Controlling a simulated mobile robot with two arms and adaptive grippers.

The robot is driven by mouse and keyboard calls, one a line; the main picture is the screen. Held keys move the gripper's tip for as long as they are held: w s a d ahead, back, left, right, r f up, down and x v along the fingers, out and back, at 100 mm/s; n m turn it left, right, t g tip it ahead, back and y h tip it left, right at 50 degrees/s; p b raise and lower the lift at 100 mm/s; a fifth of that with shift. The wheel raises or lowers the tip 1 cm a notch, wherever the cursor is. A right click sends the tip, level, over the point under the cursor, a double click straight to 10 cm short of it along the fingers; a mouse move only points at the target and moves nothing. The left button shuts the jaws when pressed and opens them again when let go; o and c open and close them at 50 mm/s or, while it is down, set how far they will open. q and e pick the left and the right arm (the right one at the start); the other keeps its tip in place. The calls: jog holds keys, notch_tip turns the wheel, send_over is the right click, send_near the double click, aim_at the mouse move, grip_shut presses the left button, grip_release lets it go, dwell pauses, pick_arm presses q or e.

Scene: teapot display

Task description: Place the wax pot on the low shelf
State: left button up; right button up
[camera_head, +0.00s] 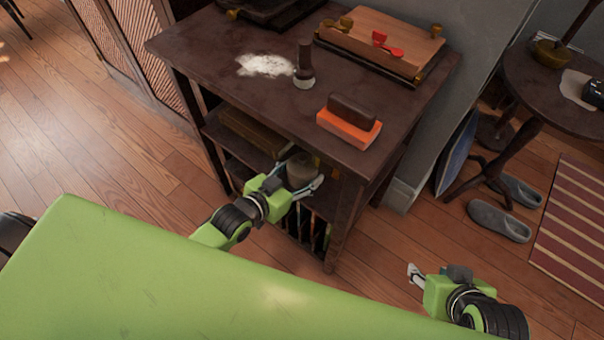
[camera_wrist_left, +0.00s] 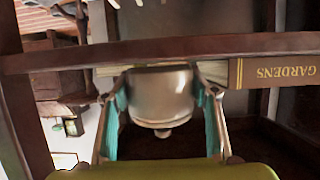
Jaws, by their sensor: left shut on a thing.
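The wax pot (camera_head: 301,168), a greyish-brown rounded vessel, is between the fingers of my left gripper (camera_head: 303,186), which is shut on it at the front of the shelf opening. In the left wrist view the pot (camera_wrist_left: 160,95) sits between the two teal-padded fingers (camera_wrist_left: 165,125), with a small knob on its lower side in the picture. The low shelf (camera_head: 228,142) lies under the dark wooden tabletop. Whether the pot touches the shelf I cannot tell. My right gripper (camera_head: 415,275) hangs above the floor at the lower right, apart from the furniture; its finger opening is unclear.
A brown book (camera_head: 255,130) lies on the shelf left of the pot; a book marked GARDENS (camera_wrist_left: 280,72) shows in the wrist view. The tabletop (camera_head: 215,45) overhangs the shelf, and a front leg (camera_head: 338,225) stands right of my gripper. Slippers (camera_head: 500,220) lie on the floor.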

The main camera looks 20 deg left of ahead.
jog(key=shift+w+a+r, duration=0.1)
jog(key=shift+w+r, duration=0.05)
jog(key=shift+w, duration=0.2)
pick_arm(q)
jog(key=o, duration=1.5)
jog(key=shift+f, duration=0.2)
pick_arm(e)
jog(key=shift+w+t, duration=0.1)
jog(key=shift+t, duration=0.2)
pick_arm(q)
jog(key=shift+r, duration=0.1)
pick_arm(e)
jog(key=shift+r, duration=0.1)
